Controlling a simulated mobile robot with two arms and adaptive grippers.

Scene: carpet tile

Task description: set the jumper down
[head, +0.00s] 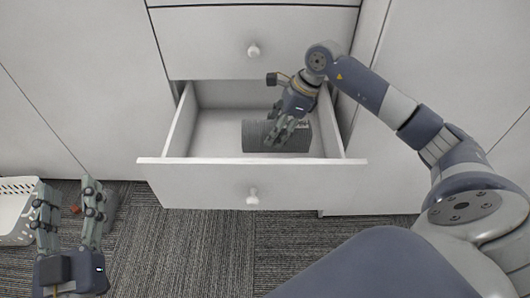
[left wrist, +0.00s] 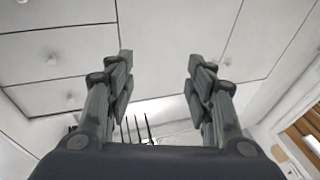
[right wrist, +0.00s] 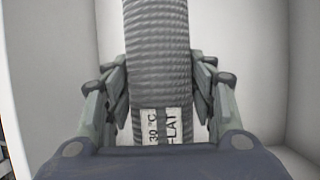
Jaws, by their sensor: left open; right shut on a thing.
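The jumper (head: 257,132) is a grey, ribbed, folded bundle inside the open drawer (head: 230,161), towards its right side. My right gripper (head: 282,136) reaches down into the drawer and is shut on the jumper. In the right wrist view the jumper (right wrist: 158,60) lies between the two fingers, with a white care label near the palm. I cannot tell whether its underside touches the drawer floor. My left gripper (head: 72,212) is open and empty, low at the left over the carpet. In the left wrist view its fingers (left wrist: 160,75) stand wide apart.
A white basket (head: 17,208) stands on the carpet at the far left, partly cut off. A small reddish thing (head: 108,208) lies behind my left gripper. A closed drawer (head: 215,45) is above the open one. The drawer's left part is clear.

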